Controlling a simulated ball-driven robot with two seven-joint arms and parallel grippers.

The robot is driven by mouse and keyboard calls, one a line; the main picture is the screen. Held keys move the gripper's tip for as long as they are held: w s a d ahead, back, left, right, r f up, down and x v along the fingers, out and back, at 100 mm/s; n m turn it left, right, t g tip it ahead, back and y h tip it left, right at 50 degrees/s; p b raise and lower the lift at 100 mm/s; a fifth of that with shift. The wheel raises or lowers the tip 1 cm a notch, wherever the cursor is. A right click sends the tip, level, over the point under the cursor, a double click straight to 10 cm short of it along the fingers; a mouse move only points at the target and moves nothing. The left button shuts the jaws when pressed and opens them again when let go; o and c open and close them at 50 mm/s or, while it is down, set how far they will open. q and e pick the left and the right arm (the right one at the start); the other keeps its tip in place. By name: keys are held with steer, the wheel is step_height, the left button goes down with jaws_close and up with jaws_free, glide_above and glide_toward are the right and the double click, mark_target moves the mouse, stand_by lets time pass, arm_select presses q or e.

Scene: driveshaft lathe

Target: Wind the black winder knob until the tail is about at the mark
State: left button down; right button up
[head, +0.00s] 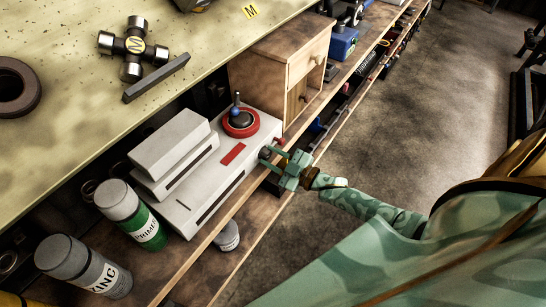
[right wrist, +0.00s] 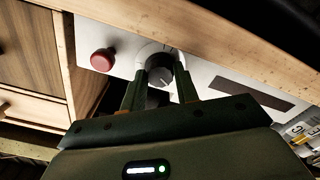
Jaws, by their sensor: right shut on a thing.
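The black winder knob (right wrist: 160,72) sits on a white round dial on the front of a pale grey machine (head: 190,205). It has a light pointer line. My right gripper (right wrist: 158,88) is shut on the knob, with one finger on each side. In the head view the right gripper (head: 278,160) reaches the machine's front near its right end and mostly covers the knob. I cannot make out the tail or its mark in either view. My left gripper is not in view.
A red button (right wrist: 103,60) sits beside the knob. The machine's top carries a red ring with a blue-tipped lever (head: 239,122). A wooden drawer cabinet (head: 285,65) stands behind it. A green can (head: 135,218) and a grey can (head: 82,265) stand left.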

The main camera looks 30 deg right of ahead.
steer(key=shift+f, duration=0.1)
steer(key=o, duration=1)
steer(key=shift+c, duration=0.2)
steer(key=v, duration=1.6)
steer(key=shift+s+d, duration=0.1)
steer(key=shift+s, duration=0.05)
